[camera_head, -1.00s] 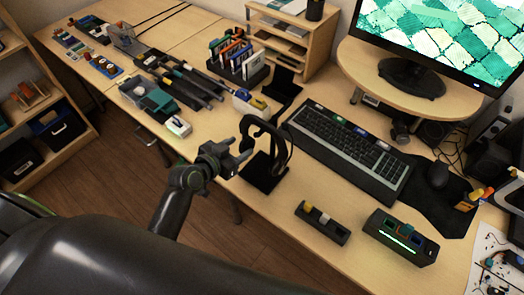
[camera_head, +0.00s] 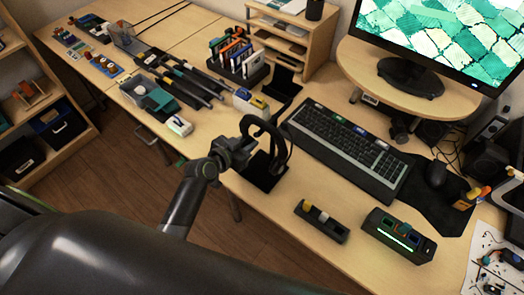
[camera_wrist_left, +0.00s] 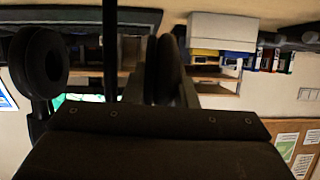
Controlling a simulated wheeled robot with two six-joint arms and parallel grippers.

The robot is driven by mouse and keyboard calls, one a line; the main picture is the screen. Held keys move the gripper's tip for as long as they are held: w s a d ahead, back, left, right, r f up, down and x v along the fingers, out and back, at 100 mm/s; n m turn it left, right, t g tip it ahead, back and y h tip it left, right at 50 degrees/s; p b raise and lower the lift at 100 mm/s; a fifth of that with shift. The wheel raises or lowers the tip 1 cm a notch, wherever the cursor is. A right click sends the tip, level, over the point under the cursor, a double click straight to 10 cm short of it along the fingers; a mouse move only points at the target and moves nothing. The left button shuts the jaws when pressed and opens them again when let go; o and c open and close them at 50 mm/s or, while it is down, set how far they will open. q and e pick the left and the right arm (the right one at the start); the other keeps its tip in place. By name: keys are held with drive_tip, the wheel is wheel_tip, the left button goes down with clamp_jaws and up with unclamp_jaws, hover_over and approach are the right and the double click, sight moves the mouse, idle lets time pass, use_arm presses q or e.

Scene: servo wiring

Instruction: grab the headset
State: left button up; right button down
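The black headset (camera_head: 283,158) hangs on a dark stand (camera_head: 262,177) near the front edge of the desk. My left gripper (camera_head: 247,152) is at the headset's left side, with its fingers apart. In the left wrist view, one round ear cup of the headset (camera_wrist_left: 45,62) shows at the left. The other ear cup is seen edge-on in front of the palm, between my left fingers (camera_wrist_left: 163,80). Whether the fingers touch it cannot be told. A thin dark upright post stands between the cups. My right gripper is not in view.
A keyboard (camera_head: 345,150) lies just right of the headset. A small dark holder (camera_head: 321,221) and a box with a green light (camera_head: 399,236) stand at the front right. A white and yellow item (camera_head: 250,101) stands behind. Bare desk lies left of the stand.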

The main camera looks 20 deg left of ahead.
use_arm(q)
clamp_jaws()
drive_tip(key=shift+r, duration=0.1)
